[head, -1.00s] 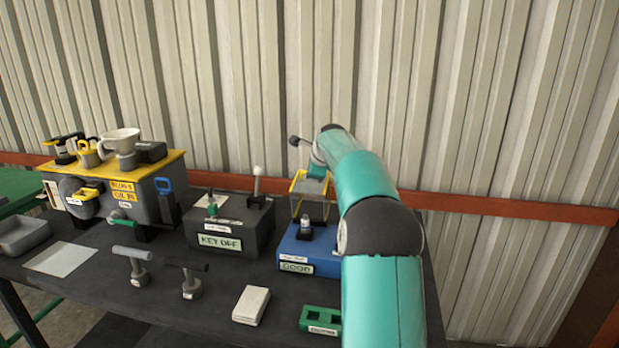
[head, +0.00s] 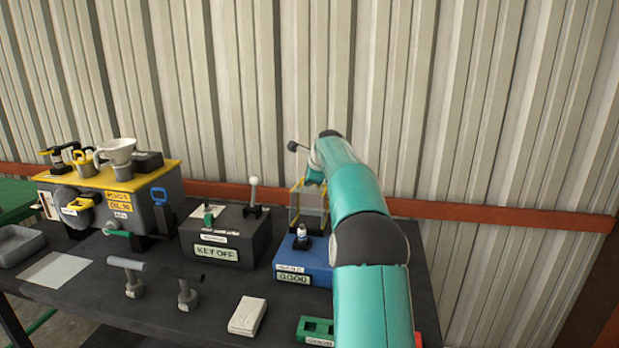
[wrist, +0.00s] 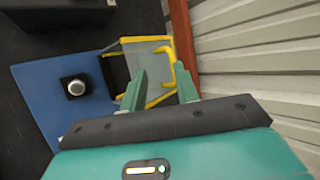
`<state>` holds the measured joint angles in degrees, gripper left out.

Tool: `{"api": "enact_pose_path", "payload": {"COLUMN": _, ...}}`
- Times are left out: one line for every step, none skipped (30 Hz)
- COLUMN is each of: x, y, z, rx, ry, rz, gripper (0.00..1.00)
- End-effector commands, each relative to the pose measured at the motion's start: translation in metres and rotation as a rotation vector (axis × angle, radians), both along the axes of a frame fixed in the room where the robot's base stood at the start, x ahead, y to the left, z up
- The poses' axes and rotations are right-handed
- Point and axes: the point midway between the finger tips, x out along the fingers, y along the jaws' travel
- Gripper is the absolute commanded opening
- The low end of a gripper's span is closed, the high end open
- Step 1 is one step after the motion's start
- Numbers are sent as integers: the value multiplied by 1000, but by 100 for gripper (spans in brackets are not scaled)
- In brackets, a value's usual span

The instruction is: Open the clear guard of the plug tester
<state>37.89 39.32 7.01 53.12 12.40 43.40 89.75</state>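The plug tester is a blue box (head: 303,262) with a "GOOD" label and a small dark socket holding a pale-topped plug (head: 301,238). Its clear guard (head: 308,207), edged in yellow, stands upright at the back of the box. In the wrist view, the guard's grey clear panel (wrist: 150,56) and a yellow handle (wrist: 171,66) lie by my fingertips. My gripper (wrist: 161,72) has its fingers apart, with the handle near the right finger. Contact cannot be told. In the head view, my arm hides the fingers and part of the guard.
A grey box labelled "KEY OFF" (head: 226,240) stands left of the tester. Farther left is a yellow-topped cabinet (head: 110,178). The corrugated wall and red rail are close behind.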

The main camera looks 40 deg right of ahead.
Motion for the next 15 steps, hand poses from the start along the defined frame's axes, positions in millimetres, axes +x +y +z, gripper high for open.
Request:
{"api": "enact_pose_path", "payload": {"x": 0, "y": 0, "z": -1, "rx": 1, "ry": 2, "rz": 0, "gripper": 31}}
{"api": "enact_pose_path", "payload": {"x": 0, "y": 0, "z": -2, "rx": 2, "ry": 3, "rz": 0, "gripper": 31}}
{"api": "enact_pose_path", "payload": {"x": 0, "y": 0, "z": -2, "rx": 2, "ry": 4, "rz": 0, "gripper": 31}}
{"api": "enact_pose_path", "payload": {"x": 0, "y": 0, "z": -2, "rx": 2, "ry": 4, "rz": 0, "gripper": 31}}
{"api": "enact_pose_path", "payload": {"x": 0, "y": 0, "z": -2, "rx": 2, "ry": 4, "rz": 0, "gripper": 31}}
{"api": "enact_pose_path", "payload": {"x": -1, "y": 0, "z": -1, "rx": 2, "ry": 4, "rz": 0, "gripper": 31}}
{"api": "enact_pose_path", "payload": {"x": -2, "y": 0, "z": 0, "rx": 2, "ry": 4, "rz": 0, "gripper": 31}}
{"api": "enact_pose_path", "payload": {"x": -3, "y": 1, "z": 1, "rx": 2, "ry": 4, "rz": 0, "gripper": 31}}
{"api": "enact_pose_path", "payload": {"x": -6, "y": 1, "z": 4, "rx": 1, "ry": 4, "rz": 0, "gripper": 31}}
{"api": "enact_pose_path", "payload": {"x": -8, "y": 2, "z": 6, "rx": 1, "ry": 4, "rz": 0, "gripper": 31}}
{"api": "enact_pose_path", "payload": {"x": -11, "y": 3, "z": 9, "rx": 1, "ry": 4, "rz": 0, "gripper": 31}}
{"api": "enact_pose_path", "payload": {"x": -15, "y": 4, "z": 13, "rx": 2, "ry": 3, "rz": 0, "gripper": 31}}
{"api": "enact_pose_path", "payload": {"x": -19, "y": 5, "z": 17, "rx": 2, "ry": 3, "rz": 0, "gripper": 31}}
{"api": "enact_pose_path", "payload": {"x": -23, "y": 6, "z": 20, "rx": 1, "ry": 3, "rz": -1, "gripper": 31}}
{"api": "enact_pose_path", "payload": {"x": -28, "y": 8, "z": 27, "rx": 1, "ry": 3, "rz": -1, "gripper": 31}}
